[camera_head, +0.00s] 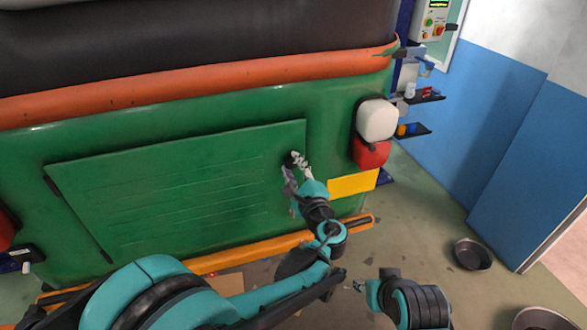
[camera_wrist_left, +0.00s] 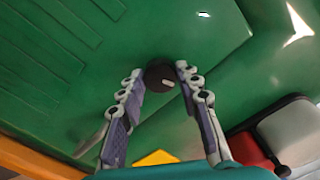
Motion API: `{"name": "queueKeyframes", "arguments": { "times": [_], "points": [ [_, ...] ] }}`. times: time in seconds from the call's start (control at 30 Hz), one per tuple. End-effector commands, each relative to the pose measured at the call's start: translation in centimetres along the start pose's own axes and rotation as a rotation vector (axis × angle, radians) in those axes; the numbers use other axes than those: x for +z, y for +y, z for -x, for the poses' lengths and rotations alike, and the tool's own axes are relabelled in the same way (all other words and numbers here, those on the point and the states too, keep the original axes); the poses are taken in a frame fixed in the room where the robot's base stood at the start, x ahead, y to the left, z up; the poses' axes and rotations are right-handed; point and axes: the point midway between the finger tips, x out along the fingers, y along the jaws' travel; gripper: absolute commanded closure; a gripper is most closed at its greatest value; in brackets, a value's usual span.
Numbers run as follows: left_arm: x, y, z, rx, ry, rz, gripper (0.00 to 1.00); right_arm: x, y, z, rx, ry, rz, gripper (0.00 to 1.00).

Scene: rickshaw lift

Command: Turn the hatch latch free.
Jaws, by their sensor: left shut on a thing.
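The green hatch (camera_head: 165,195) is a flat panel on the back of the rickshaw. The hatch latch (camera_wrist_left: 161,75) is a small dark round knob near the panel's upper right edge, with a light mark on its face. My left gripper (camera_head: 297,162) reaches up to it in the head view. In the left wrist view my left gripper (camera_wrist_left: 160,77) has its two fingertips on either side of the knob, shut on it. My right gripper (camera_head: 361,286) is low in the head view, apart from the rickshaw; its fingers are too small to read.
A white and red tail lamp (camera_head: 376,120) sits right of the latch, above a yellow plate (camera_head: 353,184). An orange bumper (camera_head: 235,254) runs below the hatch.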

Motion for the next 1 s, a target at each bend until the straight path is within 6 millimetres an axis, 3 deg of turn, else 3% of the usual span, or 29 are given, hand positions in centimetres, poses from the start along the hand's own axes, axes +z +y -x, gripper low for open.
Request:
{"name": "queueKeyframes", "arguments": {
  "times": [0.5, 1.0],
  "points": [
    [-0.03, 0.06, 0.0, 0.001, 0.0, -0.356, 0.95, 0.35, 0.0, -0.48, 0.0, 0.0, 0.0, 0.6],
    [-0.01, 0.03, 0.0, 0.001, 0.0, -0.432, 0.95, 0.39, 0.0, -0.55, 0.0, 0.0, 0.0, 0.6]
  ]
}}
